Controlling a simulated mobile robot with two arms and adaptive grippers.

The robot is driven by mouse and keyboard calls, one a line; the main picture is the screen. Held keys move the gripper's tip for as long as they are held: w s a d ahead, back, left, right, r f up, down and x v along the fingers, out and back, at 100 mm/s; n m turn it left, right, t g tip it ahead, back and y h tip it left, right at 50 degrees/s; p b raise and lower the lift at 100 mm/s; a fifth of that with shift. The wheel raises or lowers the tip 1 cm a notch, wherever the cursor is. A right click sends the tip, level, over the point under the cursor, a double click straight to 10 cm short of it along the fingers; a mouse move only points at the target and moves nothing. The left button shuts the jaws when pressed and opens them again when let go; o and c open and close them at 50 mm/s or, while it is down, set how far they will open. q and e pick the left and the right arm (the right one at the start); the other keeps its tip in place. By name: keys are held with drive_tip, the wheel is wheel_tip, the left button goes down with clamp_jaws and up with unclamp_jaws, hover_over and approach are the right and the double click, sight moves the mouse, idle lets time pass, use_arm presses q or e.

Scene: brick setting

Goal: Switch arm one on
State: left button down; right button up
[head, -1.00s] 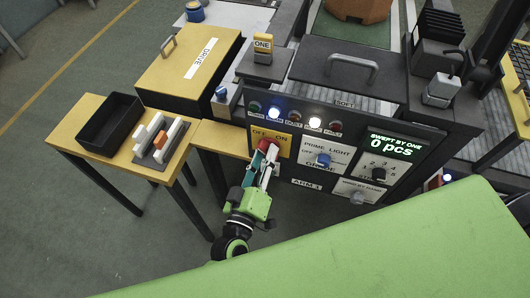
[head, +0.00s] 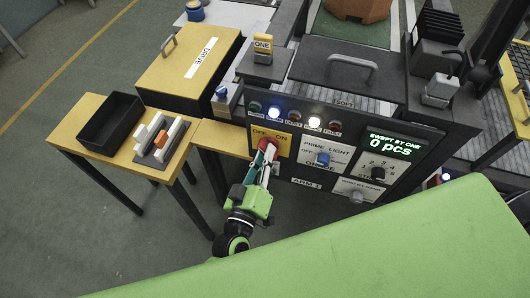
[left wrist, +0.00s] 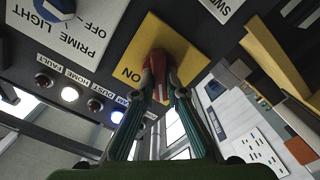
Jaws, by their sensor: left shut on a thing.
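The red rotary switch (head: 268,145) sits on a yellow plate (head: 284,141) marked OFF and ON, on the dark panel above the ARM 1 label (head: 307,184). My left gripper (head: 266,156) has come up from below and is shut on the red switch. In the left wrist view the two fingertips (left wrist: 160,80) hold the switch (left wrist: 158,64) from both sides, beside the word ON on the yellow plate (left wrist: 192,56). The fingers partly cover the switch, and I cannot tell its exact setting. My right gripper is not in view.
The blue PRIME LIGHT knob (head: 323,159) is close to the right. A lamp row (head: 295,118) above has two lamps brightly lit. The counter display (head: 391,144) reads 0 pcs. A yellow side table (head: 108,151) stands left. My green body fills the lower right.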

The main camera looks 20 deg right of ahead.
use_arm(q)
drive_tip(key=shift+s+d+m+p, duration=0.1)
drive_tip(key=shift+m+p, duration=0.85)
drive_tip(key=shift+m, duration=3.25)
drive_tip(key=shift+s+d+m+p, duration=0.1)
drive_tip(key=shift+m+p, duration=0.8)
drive_tip(key=shift+m, duration=3.3)
drive_tip(key=shift+w, duration=0.1)
drive_tip(key=shift+f, duration=0.1)
drive_tip(key=c, duration=2)
unclamp_jaws()
drive_tip(key=shift+c, duration=0.2)
